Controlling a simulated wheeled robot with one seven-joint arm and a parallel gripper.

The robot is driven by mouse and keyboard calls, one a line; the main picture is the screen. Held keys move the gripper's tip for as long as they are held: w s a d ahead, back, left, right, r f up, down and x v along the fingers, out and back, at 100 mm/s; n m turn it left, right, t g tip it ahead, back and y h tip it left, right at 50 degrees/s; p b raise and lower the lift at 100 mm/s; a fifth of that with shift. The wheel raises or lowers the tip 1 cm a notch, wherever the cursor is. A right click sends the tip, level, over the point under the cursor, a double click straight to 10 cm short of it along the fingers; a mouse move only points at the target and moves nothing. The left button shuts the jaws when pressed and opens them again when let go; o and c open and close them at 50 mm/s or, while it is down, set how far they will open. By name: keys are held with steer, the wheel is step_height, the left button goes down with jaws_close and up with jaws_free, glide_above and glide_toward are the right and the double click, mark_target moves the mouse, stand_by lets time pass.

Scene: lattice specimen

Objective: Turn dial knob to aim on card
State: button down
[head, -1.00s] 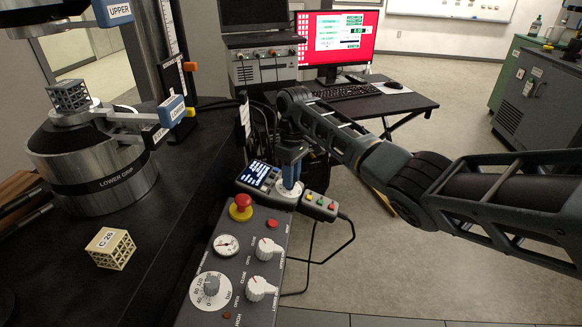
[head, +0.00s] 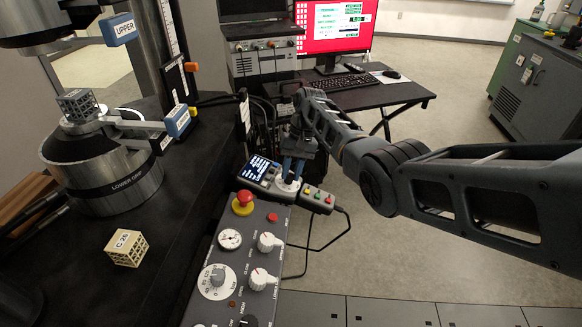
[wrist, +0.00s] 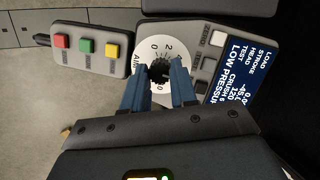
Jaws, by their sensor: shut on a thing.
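The dial knob (wrist: 160,73) is black and sits on a round white dial plate (wrist: 178,51) with printed numbers. The dial is on the pendant box beside its lit screen (wrist: 243,75); the pendant also shows in the head view (head: 261,171). My gripper (wrist: 159,84) is shut on the knob, with one blue finger on each side. In the head view my gripper (head: 292,168) points down onto the dial. The fingers partly hide the knob and the lower numbers, and I cannot read its exact setting. I cannot make out a card for certain.
Red, green and yellow buttons (head: 318,197) lie right of the dial. The control panel (head: 251,215) in front carries a red stop button (head: 244,200) and several knobs. A cream lattice cube (head: 126,248) sits on the black bench at left. Open floor lies right.

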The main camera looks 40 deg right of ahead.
steer(key=m+p, duration=0.1)
steer(key=m, duration=0.2)
steer(key=shift+d+r+m+t+y, duration=0.1)
steer(key=shift+m+t+y, duration=0.2)
steer(key=shift+t, duration=0.1)
steer(key=shift+s+d+m+t+p, duration=0.1)
steer(key=shift+m+t+p, duration=0.5)
steer(key=shift+m, duration=1.1)
steer(key=c, duration=0.9)
jaws_free()
steer(key=shift+v, duration=3.8)
steer(key=shift+d, duration=0.15)
